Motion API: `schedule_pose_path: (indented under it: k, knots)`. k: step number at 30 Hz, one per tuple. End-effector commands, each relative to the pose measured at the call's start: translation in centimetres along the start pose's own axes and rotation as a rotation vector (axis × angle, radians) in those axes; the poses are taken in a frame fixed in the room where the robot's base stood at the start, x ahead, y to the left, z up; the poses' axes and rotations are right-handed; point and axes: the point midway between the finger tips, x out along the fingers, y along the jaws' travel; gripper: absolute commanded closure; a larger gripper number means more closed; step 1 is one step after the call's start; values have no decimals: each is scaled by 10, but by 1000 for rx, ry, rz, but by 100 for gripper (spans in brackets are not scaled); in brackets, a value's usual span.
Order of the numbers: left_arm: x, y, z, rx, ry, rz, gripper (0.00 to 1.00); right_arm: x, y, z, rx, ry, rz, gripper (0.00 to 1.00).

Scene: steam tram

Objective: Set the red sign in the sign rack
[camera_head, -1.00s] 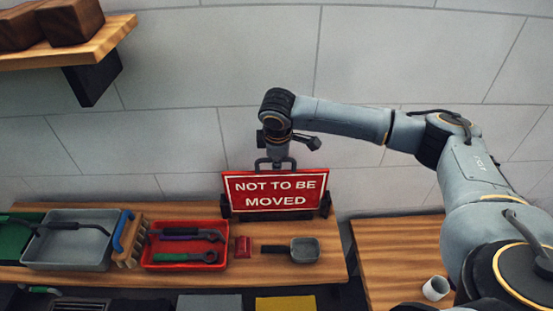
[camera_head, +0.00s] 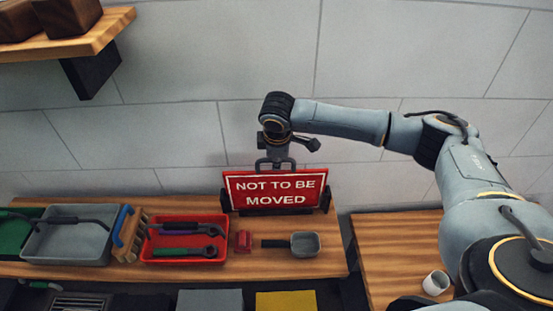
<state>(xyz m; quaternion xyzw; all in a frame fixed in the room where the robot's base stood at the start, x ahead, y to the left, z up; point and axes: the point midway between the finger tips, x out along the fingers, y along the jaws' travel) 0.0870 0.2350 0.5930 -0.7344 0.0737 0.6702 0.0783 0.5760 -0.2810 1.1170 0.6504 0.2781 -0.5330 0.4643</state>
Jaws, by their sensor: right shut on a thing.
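The red sign (camera_head: 276,200), lettered "NOT TO BE MOVED", stands upright at the back right of the wooden bench. Dark uprights of the sign rack (camera_head: 326,199) show at both its ends, and the sign appears to sit between them. Whether its lower edge is fully seated is hard to tell. My right gripper (camera_head: 275,164) is above the sign, shut on the dark handle at its top edge. My left gripper is out of view.
On the bench (camera_head: 190,272) are a red tray (camera_head: 150,256) of tools, a grey tray (camera_head: 70,245), a brush (camera_head: 131,235), a small red block (camera_head: 243,241) and a small shovel (camera_head: 304,244). A white mug (camera_head: 436,283) stands on the right bench. A shelf (camera_head: 100,40) juts out upper left.

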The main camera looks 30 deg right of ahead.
Motion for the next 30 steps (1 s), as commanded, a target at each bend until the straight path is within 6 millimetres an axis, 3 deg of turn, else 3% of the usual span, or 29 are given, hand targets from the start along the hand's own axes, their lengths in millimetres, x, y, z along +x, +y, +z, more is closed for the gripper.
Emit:
schedule_pose_path:
  k: [1, 2, 5, 17, 30]
  knots:
    - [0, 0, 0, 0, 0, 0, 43, -1, 1, -1, 0, 2, 3, 100]
    - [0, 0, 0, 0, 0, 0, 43, -1, 1, -1, 0, 2, 3, 83]
    - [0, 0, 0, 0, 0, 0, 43, -1, 1, 0, 0, 2, 2, 63]
    - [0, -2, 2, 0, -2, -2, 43, -7, 0, 0, -1, 1, -1, 63]
    - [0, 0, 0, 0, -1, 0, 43, -93, 1, -1, -1, 3, 4, 63]
